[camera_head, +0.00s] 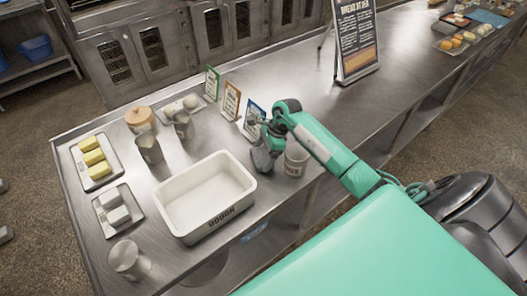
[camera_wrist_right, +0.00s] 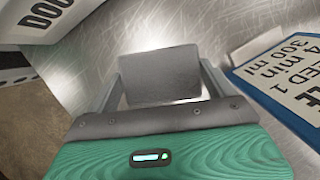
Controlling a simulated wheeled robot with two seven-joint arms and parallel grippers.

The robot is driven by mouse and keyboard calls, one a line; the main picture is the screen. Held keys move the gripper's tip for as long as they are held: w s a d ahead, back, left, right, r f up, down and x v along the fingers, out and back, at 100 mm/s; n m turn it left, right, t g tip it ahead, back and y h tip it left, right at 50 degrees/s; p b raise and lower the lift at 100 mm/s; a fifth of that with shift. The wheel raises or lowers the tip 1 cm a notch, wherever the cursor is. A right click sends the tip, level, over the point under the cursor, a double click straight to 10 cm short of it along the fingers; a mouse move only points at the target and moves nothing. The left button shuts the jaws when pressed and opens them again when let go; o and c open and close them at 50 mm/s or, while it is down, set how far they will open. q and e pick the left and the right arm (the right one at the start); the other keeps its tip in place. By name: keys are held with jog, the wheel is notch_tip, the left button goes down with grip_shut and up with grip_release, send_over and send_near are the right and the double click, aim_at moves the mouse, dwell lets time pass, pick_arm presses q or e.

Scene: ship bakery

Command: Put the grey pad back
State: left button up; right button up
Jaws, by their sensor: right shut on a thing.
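My right gripper (camera_head: 262,152) is over the counter, right of the white tub and by the small sign cards. In the right wrist view it is shut on a flat grey pad (camera_wrist_right: 161,78), held between its two fingers. In the head view the pad is hard to tell apart from the grey gripper parts. Two small grey pieces at the left edge of the head view look like the spread fingertips of my left gripper (camera_head: 3,211), with nothing between them.
A white "DOUGH" tub (camera_head: 212,218) stands left of the right gripper. A pale cup (camera_head: 296,160) is close to its right. A blue-edged card (camera_head: 253,115) stands just behind it. Bare counter extends right.

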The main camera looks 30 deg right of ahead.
jog(key=shift+f, duration=0.1)
jog(key=o, duration=0.7)
jog(key=shift+b+v, duration=2.15)
jog(key=shift+v, duration=3.95)
jog(key=shift+a, duration=0.15)
